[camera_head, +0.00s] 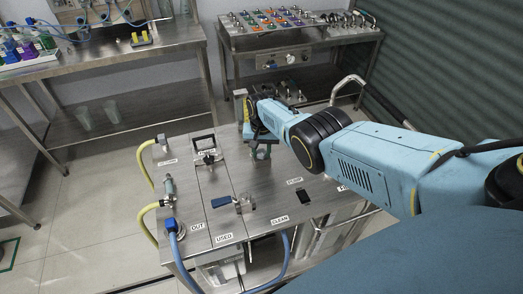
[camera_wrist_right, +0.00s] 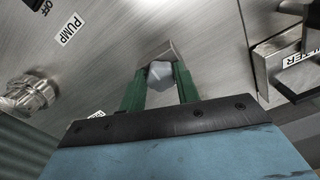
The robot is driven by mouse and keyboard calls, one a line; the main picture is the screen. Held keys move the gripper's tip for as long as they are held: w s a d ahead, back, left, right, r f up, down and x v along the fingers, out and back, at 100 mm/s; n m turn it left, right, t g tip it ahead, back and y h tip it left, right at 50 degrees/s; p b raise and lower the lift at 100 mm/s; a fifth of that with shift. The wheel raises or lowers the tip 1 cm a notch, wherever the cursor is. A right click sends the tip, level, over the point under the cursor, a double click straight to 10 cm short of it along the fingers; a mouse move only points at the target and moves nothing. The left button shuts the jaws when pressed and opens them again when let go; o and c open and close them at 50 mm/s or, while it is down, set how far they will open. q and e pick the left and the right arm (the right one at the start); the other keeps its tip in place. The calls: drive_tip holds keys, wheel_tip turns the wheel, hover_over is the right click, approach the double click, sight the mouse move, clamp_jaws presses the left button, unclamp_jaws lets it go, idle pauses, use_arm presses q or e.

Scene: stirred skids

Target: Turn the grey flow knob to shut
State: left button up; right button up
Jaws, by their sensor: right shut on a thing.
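The grey flow knob (camera_wrist_right: 160,76) shows in the right wrist view as a pale grey faceted piece between two green fingers, in front of a small metal block. My right gripper (camera_wrist_right: 157,84) is shut on it, with one finger on each side. In the head view my right gripper (camera_head: 261,152) reaches down onto the far middle of the steel skid top (camera_head: 262,185). The knob is hidden there behind my gripper and wrist. Its turn angle and any marks by it cannot be read. My left gripper is not in view.
A black-handled fitting (camera_head: 205,147) is left of my gripper. Yellow (camera_head: 147,217) and blue hoses (camera_head: 181,262) run along the left edge. A PUMP label (camera_wrist_right: 70,28) lies beside the knob. Steel benches stand behind.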

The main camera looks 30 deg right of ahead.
drive_tip(key=o, duration=1)
drive_tip(key=shift+c, duration=0.2)
wheel_tip(320, 180, up, 7)
drive_tip(key=p, duration=0.5)
drive_tip(key=shift+r, duration=0.2)
wheel_tip(320, 180, up, 6)
drive_tip(key=p, duration=0.2)
